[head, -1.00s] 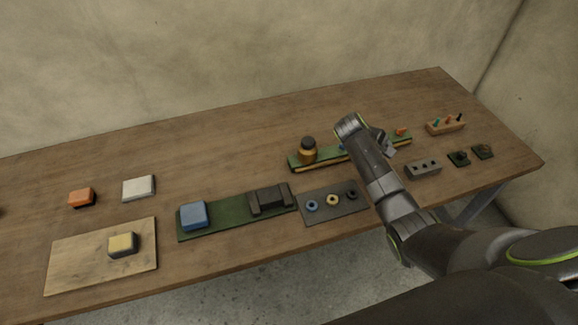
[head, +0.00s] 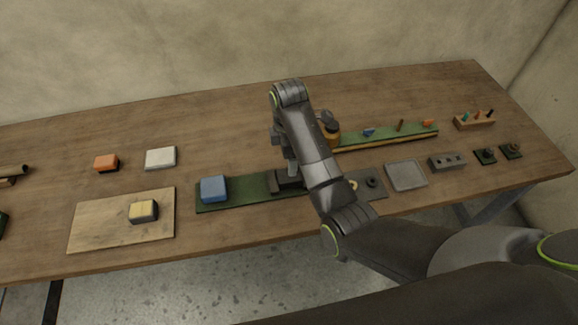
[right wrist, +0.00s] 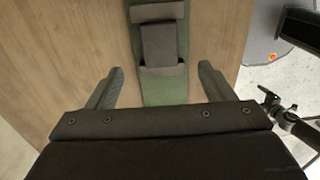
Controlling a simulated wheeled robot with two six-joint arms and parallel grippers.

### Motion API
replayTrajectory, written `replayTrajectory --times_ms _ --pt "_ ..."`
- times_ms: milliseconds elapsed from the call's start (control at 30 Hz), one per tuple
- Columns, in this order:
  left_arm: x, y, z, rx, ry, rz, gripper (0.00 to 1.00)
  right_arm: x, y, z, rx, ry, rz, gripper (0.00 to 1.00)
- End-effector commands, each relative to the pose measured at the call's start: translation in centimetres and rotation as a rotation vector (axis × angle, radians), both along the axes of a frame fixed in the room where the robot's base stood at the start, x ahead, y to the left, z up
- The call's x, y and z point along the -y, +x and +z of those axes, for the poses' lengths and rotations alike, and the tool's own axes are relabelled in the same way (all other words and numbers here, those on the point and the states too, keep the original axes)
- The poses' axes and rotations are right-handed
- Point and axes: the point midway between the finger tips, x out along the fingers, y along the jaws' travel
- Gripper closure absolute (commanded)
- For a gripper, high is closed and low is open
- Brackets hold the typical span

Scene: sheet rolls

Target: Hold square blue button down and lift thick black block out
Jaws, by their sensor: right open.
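The square blue button (head: 213,188) sits at the left end of a green base (head: 240,192). Nothing touches it. The thick black block (right wrist: 160,43) lies between two dark end pieces on the same base; in the head view my right arm partly hides it. My right gripper (head: 289,168) is above and beside the block. In the right wrist view, its two fingers (right wrist: 160,85) are spread wide, one on each side of the green base, with nothing between them gripped. My left gripper is not in view.
A wooden board (head: 100,225) with a yellow block (head: 143,211) lies at the left, with orange (head: 106,163) and white (head: 161,158) blocks behind it. A long green rail (head: 385,136), a grey tray (head: 405,175) and a peg rack (head: 474,121) lie to the right.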

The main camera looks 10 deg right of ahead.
Motion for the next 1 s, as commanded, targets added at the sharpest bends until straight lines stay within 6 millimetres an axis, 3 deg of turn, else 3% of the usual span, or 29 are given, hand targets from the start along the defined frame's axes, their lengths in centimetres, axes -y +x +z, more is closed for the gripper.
replayTrajectory --times_ms 300,500,933,1000 --pt "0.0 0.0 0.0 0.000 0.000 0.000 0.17 0.1 -0.1 -6.3 -0.005 -0.003 -0.002 0.25" --pt "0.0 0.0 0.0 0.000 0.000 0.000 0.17 0.0 0.0 -8.7 -0.001 -0.002 -0.002 0.25" --pt "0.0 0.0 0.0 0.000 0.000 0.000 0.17 0.1 0.0 -9.7 0.001 -0.002 -0.002 0.25" --pt "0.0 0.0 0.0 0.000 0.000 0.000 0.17 0.1 0.0 -9.7 0.001 -0.002 -0.002 0.31"
